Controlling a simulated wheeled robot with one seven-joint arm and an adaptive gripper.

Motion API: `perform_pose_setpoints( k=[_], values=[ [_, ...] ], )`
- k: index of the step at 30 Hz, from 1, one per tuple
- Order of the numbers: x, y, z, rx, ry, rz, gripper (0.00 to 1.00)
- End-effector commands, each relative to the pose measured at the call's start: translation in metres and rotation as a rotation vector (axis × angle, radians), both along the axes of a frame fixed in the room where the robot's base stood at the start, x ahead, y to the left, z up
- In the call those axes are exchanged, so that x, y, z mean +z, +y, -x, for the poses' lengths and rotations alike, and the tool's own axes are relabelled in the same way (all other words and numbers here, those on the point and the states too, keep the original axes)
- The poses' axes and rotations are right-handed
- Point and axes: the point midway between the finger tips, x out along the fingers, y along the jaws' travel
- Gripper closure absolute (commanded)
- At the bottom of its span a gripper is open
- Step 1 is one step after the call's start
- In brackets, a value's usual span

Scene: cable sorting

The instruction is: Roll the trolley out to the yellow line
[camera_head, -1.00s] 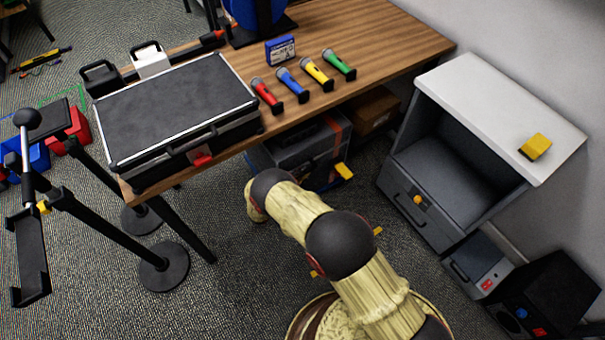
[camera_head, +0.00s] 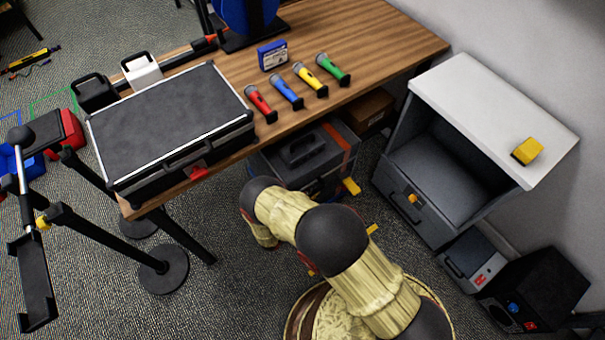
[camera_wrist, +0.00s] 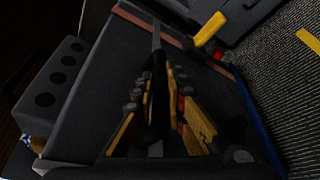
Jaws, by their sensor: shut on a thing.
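The trolley, a dark grey case with an orange strip (camera_head: 345,145), stands partly under the wooden table's front edge in the head view. Its top handle (camera_head: 300,150) shows there, and a yellow lever (camera_head: 351,187) sticks out at its front. In the wrist view the trolley top (camera_wrist: 95,95) fills the middle, and my gripper (camera_wrist: 155,88) is shut on its black handle (camera_wrist: 156,60). In the head view my arm hides my gripper. A yellow strip on the floor, seemingly the yellow line (camera_wrist: 309,40), lies apart from the trolley; in the head view only yellow bits (camera_head: 372,229) show beside my arm.
The table (camera_head: 385,45) bears a black case (camera_head: 170,120) and several coloured microphones. A grey cabinet (camera_head: 430,190) and a black speaker (camera_head: 530,290) stand right. Post bases (camera_head: 163,270) stand left. A cardboard box (camera_head: 370,110) is behind the trolley.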

Motion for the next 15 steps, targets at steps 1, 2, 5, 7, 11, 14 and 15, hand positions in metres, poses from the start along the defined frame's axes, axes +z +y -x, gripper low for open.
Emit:
perform_pose_setpoints(
  k=[1,2,5,7,11,14,15],
  values=[
    [0.002,-0.011,0.018,-0.001,0.008,0.008,1.0],
    [0.002,-0.016,0.025,-0.001,0.008,0.01,1.0],
    [0.001,-0.032,0.049,-0.002,0.007,0.009,1.0],
    [0.001,-0.043,0.065,-0.001,0.007,0.01,1.0],
    [0.0,-0.062,0.094,-0.001,0.007,0.008,1.0],
    [0.0,-0.077,0.116,-0.001,0.007,0.008,1.0],
    [0.0,-0.083,0.124,-0.001,0.006,0.008,1.0]
  ],
)
